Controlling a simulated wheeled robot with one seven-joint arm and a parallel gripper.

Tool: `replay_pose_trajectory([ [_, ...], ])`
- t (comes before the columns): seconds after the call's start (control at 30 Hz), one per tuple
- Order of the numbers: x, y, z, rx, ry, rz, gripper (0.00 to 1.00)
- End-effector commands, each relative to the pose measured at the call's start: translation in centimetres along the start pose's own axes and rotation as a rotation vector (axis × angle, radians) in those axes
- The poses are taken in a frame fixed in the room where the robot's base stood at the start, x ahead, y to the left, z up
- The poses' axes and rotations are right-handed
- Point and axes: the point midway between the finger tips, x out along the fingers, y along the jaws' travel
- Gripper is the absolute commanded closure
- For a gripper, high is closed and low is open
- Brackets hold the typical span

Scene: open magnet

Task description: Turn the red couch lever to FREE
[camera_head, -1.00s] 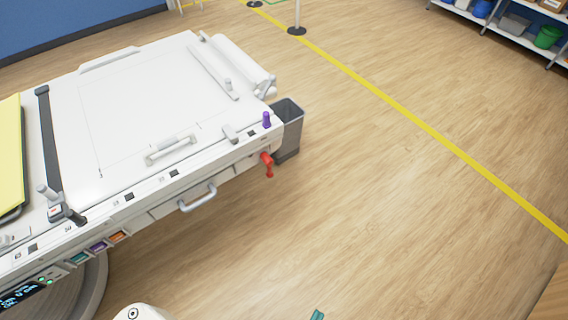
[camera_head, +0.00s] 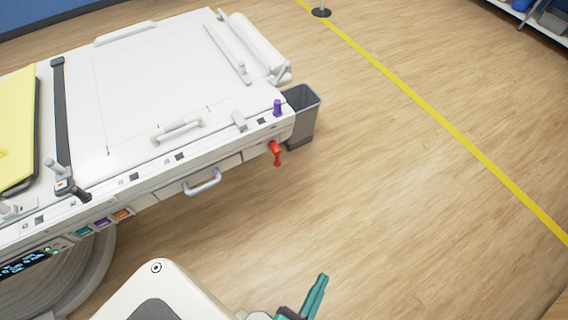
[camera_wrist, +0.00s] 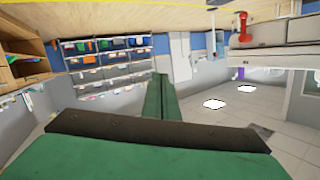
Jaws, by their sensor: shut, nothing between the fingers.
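The red couch lever (camera_head: 276,152) sticks out from the side of the white couch (camera_head: 160,100), near its right end, with its handle hanging down. In the wrist view the red lever (camera_wrist: 244,27) is at the upper right, on the couch edge, and the picture there appears upside down. My gripper (camera_head: 321,280) is at the bottom of the head view, with teal fingers close together. In the wrist view its green fingers (camera_wrist: 160,85) are shut with nothing between them. It is well apart from the lever, on the near side of it.
A purple knob (camera_head: 277,108) stands on the couch corner above the lever. A grey bin (camera_head: 304,115) stands at the couch's right end. A grey drawer handle (camera_head: 202,182) juts out left of the lever.

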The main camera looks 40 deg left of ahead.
Motion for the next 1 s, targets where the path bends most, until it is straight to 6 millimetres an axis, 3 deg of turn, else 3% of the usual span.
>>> replay_pose_trajectory([
  [0.03,2.0,-0.1,1.1,0.053,0.004,-0.04,1.0],
  [0.17,6.7,-0.7,3.8,0.221,-0.004,-0.125,1.0],
  [0.33,13.3,-2.8,6.7,0.454,-0.038,-0.231,1.0],
  [0.47,18.4,-5.8,8.5,0.641,-0.083,-0.306,1.0],
  [0.6,23.5,-10.2,10.3,0.844,-0.152,-0.379,1.0],
  [0.8,28.4,-16.6,11.8,1.082,-0.251,-0.446,1.0],
  [1.0,30.1,-19.9,12.5,1.197,-0.308,-0.468,1.0],
])
